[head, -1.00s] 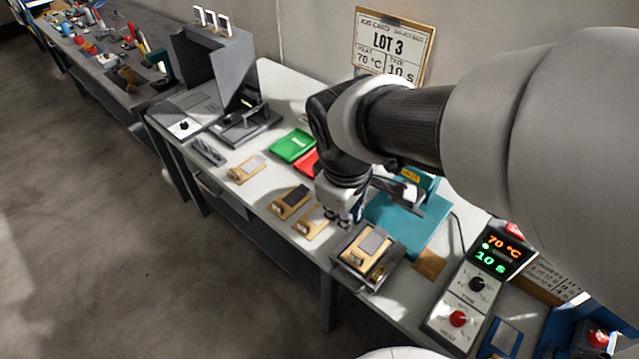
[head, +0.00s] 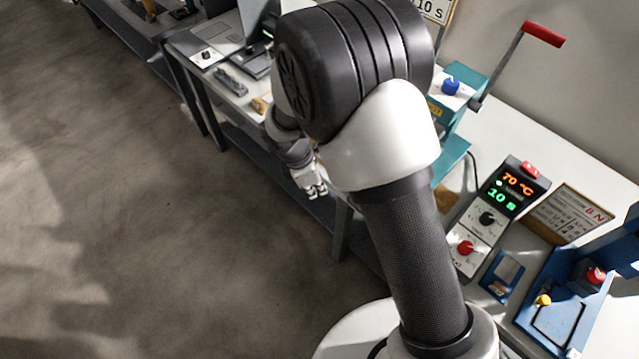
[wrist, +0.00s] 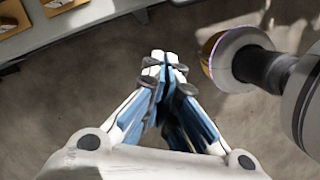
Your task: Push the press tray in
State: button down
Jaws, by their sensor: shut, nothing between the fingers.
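The teal press (head: 447,118) stands on the bench behind my arm, with a blue knob and a lever ending in a red grip (head: 543,35). Part of its teal base (head: 453,160) shows. My arm hides the press tray in the head view, and I cannot make it out in the wrist view. My gripper (head: 318,191) is off the bench's front edge, over the floor. In the wrist view my gripper (wrist: 166,65) has its fingertips together and holds nothing, with floor behind them.
A control box (head: 497,205) showing 70 °C and 10 s stands right of the press. A blue fixture (head: 565,300) is at the lower right. The bench edge (wrist: 75,35) crosses the wrist view's top left, with tan pieces on it. Open floor (head: 120,220) lies to the left.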

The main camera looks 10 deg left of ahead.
jog(key=w+d+f+b, duration=0.2)
jog(key=d+f, duration=0.3)
jog(key=f, duration=0.2)
jog(key=shift+b, duration=0.35)
jog(key=shift+d, duration=0.1)
jog(key=w+d+p, duration=0.1)
jog(key=w+d, duration=0.2)
jog(key=w, duration=0.1)
jog(key=w+d+p, duration=0.1)
jog(key=w+d, duration=0.3)
jog(key=w, duration=0.1)
jog(key=w+d+p, duration=0.2)
jog(key=w+d, duration=0.2)
jog(key=w, duration=0.1)
jog(key=shift+a, duration=0.15)
